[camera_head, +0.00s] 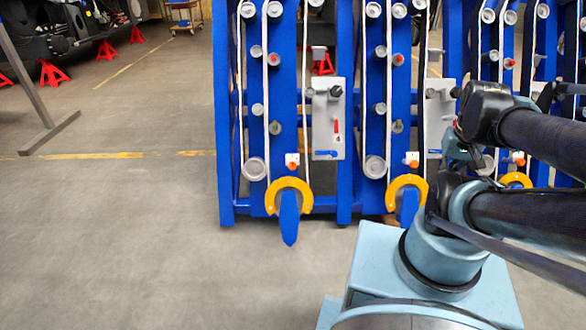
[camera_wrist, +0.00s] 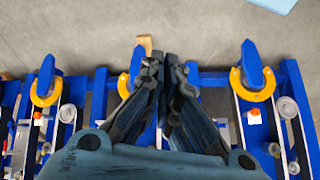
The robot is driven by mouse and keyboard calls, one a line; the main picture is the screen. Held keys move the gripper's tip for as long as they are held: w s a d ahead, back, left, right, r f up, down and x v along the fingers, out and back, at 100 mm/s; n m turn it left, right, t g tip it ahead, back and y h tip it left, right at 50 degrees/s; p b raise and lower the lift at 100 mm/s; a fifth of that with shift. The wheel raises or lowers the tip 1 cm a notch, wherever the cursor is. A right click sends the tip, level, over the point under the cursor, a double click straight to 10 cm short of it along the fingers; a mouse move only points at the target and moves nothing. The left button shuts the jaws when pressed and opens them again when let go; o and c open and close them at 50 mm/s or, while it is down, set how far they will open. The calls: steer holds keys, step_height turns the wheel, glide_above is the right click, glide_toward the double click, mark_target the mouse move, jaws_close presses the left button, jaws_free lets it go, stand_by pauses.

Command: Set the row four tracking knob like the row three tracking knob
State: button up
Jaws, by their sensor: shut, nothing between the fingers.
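Blue row units stand side by side in the head view, with no row numbers I can read. A grey panel (camera_head: 328,120) on one unit carries a black round knob (camera_head: 336,91) and a red lever (camera_head: 337,128). A second grey panel (camera_head: 436,105), further right, has another black knob (camera_head: 430,93) and is partly covered by my arm. I cannot tell which knob is row three's or row four's, or read their settings. My gripper (camera_wrist: 162,57) is shut and empty in the wrist view, over the row units, with its fingers hiding part of the middle unit.
Yellow rings (camera_head: 289,187) with blue pointed tips (camera_head: 289,220) stick out low from the units. Small orange caps (camera_head: 292,165) sit above them. Red jack stands (camera_head: 53,73) are far left. The floor (camera_head: 120,230) left and front of the units is clear.

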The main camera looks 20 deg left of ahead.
steer(key=o, duration=0.4)
steer(key=shift+s+r, duration=0.3)
steer(key=o, duration=0.5)
steer(key=shift+w+a+r, duration=0.1)
steer(key=shift+a+r, duration=0.1)
steer(key=shift+r, duration=0.15)
steer(key=shift+o, duration=0.4)
steer(key=w+a+r, duration=0.3)
steer(key=w, duration=0.3)
steer(key=w+a+r+y, duration=0.1)
steer(key=w+a+r, duration=0.2)
steer(key=w, duration=0.3)
steer(key=shift+w+a+n, duration=0.25)
steer(key=shift+a+n, duration=0.05)
steer(key=shift+a, duration=0.25)
steer(key=w+a, duration=0.6)
steer(key=w, duration=0.1)
steer(key=n+g+y, duration=0.2)
steer(key=g, duration=0.1)
glide_above(293, 165)
steer(key=d, duration=0.4)
step_height(293, 165, down, 23)
steer(key=x, duration=1.1)
steer(key=w+x, duration=0.1)
steer(key=x, duration=0.4)
steer(key=shift+w+d+f, duration=0.1)
steer(key=shift+d+f, duration=0.05)
steer(key=shift+f, duration=0.15)
steer(key=shift+c, duration=0.2)
